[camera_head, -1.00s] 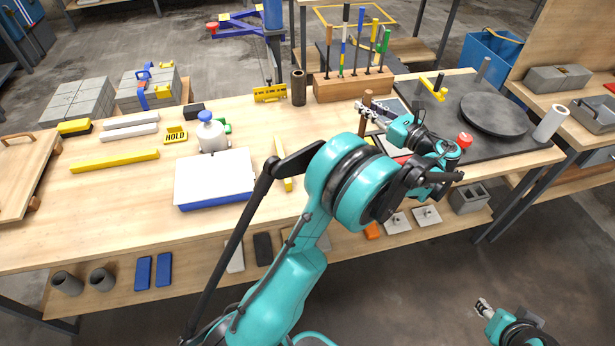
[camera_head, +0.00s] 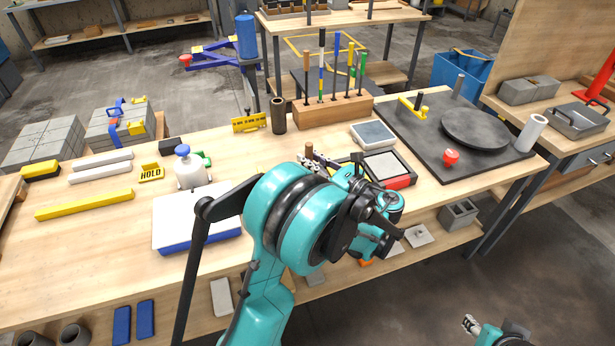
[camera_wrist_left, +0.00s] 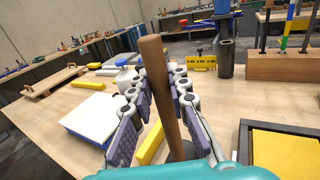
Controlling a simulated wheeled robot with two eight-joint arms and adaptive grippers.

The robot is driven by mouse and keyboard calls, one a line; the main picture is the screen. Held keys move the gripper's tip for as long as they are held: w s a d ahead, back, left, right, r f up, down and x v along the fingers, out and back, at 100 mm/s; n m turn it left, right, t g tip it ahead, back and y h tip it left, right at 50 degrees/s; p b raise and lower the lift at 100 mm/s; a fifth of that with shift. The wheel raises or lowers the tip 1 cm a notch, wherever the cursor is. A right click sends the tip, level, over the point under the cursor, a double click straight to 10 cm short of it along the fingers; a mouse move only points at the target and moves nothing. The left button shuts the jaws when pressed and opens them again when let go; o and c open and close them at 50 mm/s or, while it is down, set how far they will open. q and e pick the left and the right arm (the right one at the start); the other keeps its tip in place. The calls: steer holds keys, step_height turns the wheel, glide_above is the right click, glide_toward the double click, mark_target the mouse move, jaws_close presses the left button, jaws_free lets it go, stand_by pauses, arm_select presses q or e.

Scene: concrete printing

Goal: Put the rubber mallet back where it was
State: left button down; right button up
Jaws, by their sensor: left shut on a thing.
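My left gripper (camera_head: 318,162) is over the middle of the workbench, right of the white-and-blue tray. It is shut on the brown wooden handle of the rubber mallet (camera_head: 309,151). In the left wrist view the handle (camera_wrist_left: 160,80) stands nearly upright, tilted a little, between the fingers of the left gripper (camera_wrist_left: 160,95). A dark part shows low behind the fingers, likely the mallet head; the rest is hidden by my wrist. In the head view my arm hides the lower mallet. My right gripper (camera_head: 470,325) is low at the bottom right, empty and away from the bench.
A wooden block (camera_head: 320,112) with several upright tools stands behind, beside a dark cylinder (camera_head: 278,115). A white bottle (camera_head: 190,170) and white-and-blue tray (camera_head: 195,225) lie left.

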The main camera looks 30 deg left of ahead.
arm_select(q)
steer(key=f, duration=0.1)
steer(key=f+b, duration=0.1)
steer(key=f, duration=0.1)
steer(key=f+b, duration=0.1)
steer(key=shift+s+a+f, duration=0.15)
steer(key=shift+s+f, duration=0.15)
steer(key=shift+s, duration=0.05)
steer(key=shift+r, duration=0.15)
steer(key=c, duration=1.9)
jaws_free()
steer(key=shift+f, duration=0.25)
steer(key=o, duration=0.4)
steer(key=shift+o, duration=0.2)
steer(key=shift+r, duration=0.1)
steer(key=shift+r, duration=0.1)
